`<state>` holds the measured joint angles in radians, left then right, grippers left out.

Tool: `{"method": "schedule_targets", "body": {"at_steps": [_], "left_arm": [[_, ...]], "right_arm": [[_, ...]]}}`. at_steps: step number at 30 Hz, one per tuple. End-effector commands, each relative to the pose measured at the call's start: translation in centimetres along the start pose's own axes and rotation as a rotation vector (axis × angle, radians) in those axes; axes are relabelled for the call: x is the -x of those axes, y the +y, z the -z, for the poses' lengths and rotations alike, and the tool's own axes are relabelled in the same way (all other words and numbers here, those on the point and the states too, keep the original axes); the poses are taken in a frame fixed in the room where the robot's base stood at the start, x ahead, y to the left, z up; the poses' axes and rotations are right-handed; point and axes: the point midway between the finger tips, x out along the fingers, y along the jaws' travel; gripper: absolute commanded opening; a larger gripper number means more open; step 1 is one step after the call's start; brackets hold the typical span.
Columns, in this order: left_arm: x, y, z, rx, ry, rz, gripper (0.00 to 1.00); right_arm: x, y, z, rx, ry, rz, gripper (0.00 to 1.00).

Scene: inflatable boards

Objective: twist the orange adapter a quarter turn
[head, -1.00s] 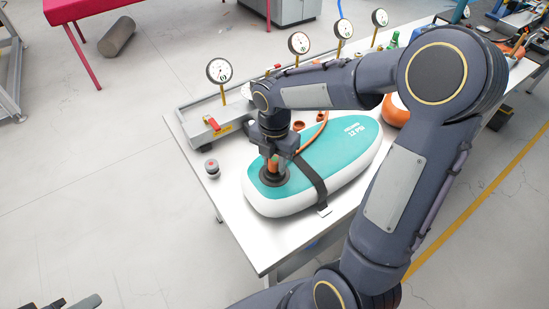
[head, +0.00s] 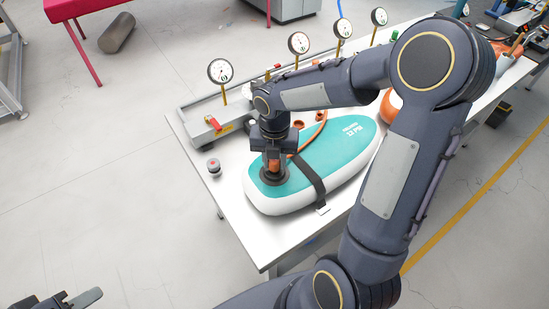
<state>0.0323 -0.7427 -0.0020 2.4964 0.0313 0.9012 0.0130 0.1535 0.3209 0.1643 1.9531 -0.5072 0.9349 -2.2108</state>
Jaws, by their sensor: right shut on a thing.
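The teal and white inflatable board (head: 335,150) lies on the white table, with a dark round valve (head: 273,177) at its near left end. The orange adapter (head: 272,164) stands upright at the valve, and an orange hose (head: 314,138) runs from it across the board. My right gripper (head: 272,158) points down from above and is shut on the adapter, hiding its upper part. My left gripper (head: 72,299) shows only partly at the bottom left corner, away from the table; its opening is unclear.
A dark strap (head: 309,179) crosses the board. A rail with several gauges (head: 220,71) and a red-handled valve (head: 213,123) stands behind it. A small red-topped part (head: 214,167) sits to the left. The near table corner (head: 262,250) is bare.

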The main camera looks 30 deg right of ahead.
Motion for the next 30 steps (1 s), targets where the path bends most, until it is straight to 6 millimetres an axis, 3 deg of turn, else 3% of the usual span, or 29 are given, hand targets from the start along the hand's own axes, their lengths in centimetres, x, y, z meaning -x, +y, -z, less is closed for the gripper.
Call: {"method": "schedule_targets", "body": {"at_steps": [19,30], "left_arm": [[2.7,1.2,1.4,0.0,0.0,0.0,0.36],[2.8,1.3,1.4,0.0,0.0,0.0,0.36]], "right_arm": [[-0.1,-0.2,0.2,0.38,0.011,0.004,0.09],[-0.3,-0.2,0.2,0.427,0.008,0.004,0.09]]}}
